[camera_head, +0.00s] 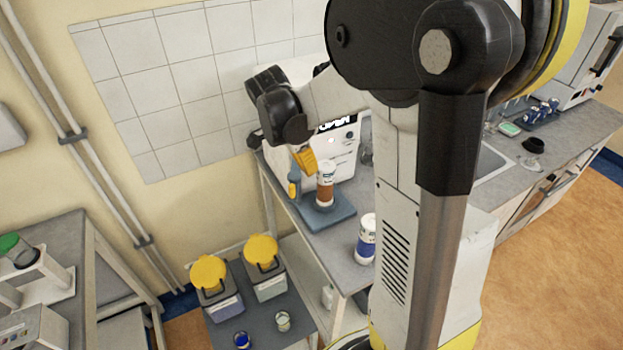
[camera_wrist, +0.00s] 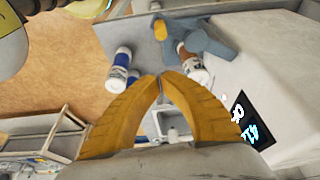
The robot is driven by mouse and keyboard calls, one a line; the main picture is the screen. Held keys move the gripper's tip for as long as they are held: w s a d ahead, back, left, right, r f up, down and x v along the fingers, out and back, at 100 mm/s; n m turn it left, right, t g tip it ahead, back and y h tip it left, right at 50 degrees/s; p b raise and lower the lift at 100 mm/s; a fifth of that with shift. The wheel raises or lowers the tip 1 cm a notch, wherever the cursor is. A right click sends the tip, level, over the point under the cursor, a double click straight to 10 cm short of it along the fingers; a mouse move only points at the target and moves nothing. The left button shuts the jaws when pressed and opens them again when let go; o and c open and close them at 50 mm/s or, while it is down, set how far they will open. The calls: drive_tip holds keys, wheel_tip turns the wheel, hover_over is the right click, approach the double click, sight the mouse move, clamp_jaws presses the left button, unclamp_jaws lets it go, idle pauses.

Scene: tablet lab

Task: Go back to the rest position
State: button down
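My gripper (camera_head: 303,160) has yellow fingers and is above the blue stand at the white machine's front. In the wrist view its fingertips (camera_wrist: 161,76) come together with nothing visible between them. A brown bottle with a white upper part (camera_head: 325,185) stands on the blue stand (camera_head: 328,217), close to the gripper; it also shows in the wrist view (camera_wrist: 194,67), just beyond the right fingertip and apart from it. A white bottle with a blue band (camera_head: 367,240) stands on the bench nearer the front; in the wrist view it is at the left (camera_wrist: 120,68).
The white machine (camera_head: 342,153) with a lit display stands close beside my gripper. Two yellow-lidded containers (camera_head: 209,272) and small jars (camera_head: 283,321) sit on a lower surface. A side bench (camera_head: 62,235) is at the left. Open floor (camera_head: 560,220) lies at the right.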

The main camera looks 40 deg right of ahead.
drive_tip(key=s+a+f+n+t+y+b, duration=0.2)
drive_tip(key=s+a+f+n+b, duration=0.4)
drive_tip(key=a+n+b, duration=0.3)
drive_tip(key=s+a+f+n+t+y+b, duration=0.1)
drive_tip(key=s+a+f+n+t+b, duration=0.4)
drive_tip(key=a+n+b, duration=0.4)
wheel_tip(320, 180, down, 2)
drive_tip(key=s+n+b, duration=0.1)
drive_tip(key=b, duration=0.2)
drive_tip(key=shift+s+t+y, duration=0.3)
drive_tip(key=shift+y, duration=0.1)
